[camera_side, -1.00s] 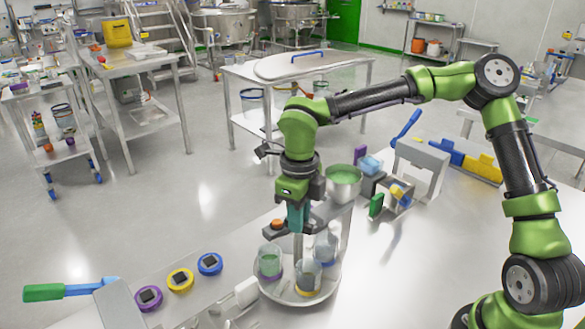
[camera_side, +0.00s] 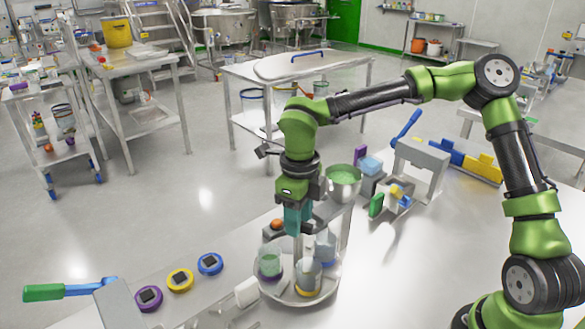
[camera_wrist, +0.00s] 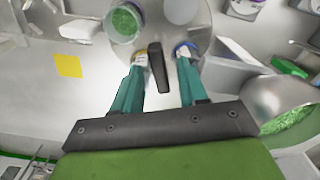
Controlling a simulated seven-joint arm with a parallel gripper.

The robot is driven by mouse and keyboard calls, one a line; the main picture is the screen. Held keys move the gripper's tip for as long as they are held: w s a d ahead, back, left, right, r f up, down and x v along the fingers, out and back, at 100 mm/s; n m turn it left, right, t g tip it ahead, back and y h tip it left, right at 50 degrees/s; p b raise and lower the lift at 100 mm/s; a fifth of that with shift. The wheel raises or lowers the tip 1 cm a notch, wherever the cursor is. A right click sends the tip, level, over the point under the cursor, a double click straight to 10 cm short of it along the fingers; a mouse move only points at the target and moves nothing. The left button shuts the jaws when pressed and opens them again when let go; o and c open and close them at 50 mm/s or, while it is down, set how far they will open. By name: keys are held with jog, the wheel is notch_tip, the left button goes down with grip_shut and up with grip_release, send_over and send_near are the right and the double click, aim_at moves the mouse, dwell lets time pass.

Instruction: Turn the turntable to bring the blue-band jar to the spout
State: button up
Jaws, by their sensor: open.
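The round grey turntable (camera_side: 287,296) stands on the bench below my gripper, with three jars on it. The purple-band jar (camera_side: 270,266) with green contents is at the left. The yellow-band jar (camera_side: 308,276) is at the front. The blue-band jar (camera_side: 326,250) is at the right, partly behind the yellow-band one. My gripper (camera_side: 297,232) is open above the turntable, pointing down. In the wrist view its teal fingers (camera_wrist: 160,66) are apart, with a dark bar (camera_wrist: 157,68) showing between them; contact is unclear. I cannot clearly make out the spout.
A metal bowl of green granules (camera_side: 343,183) stands behind the turntable. A grey stand (camera_side: 420,165) is to the right. Purple, yellow and blue round pieces (camera_side: 180,279) lie on the bench at left, near a green-handled lever (camera_side: 70,290). The bench front right is clear.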

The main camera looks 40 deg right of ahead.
jog(key=shift+m, duration=2.1)
jog(key=m, duration=0.3)
jog(key=shift+m, duration=0.3)
jog(key=m, duration=2.3)
notch_tip(320, 180, up, 17)
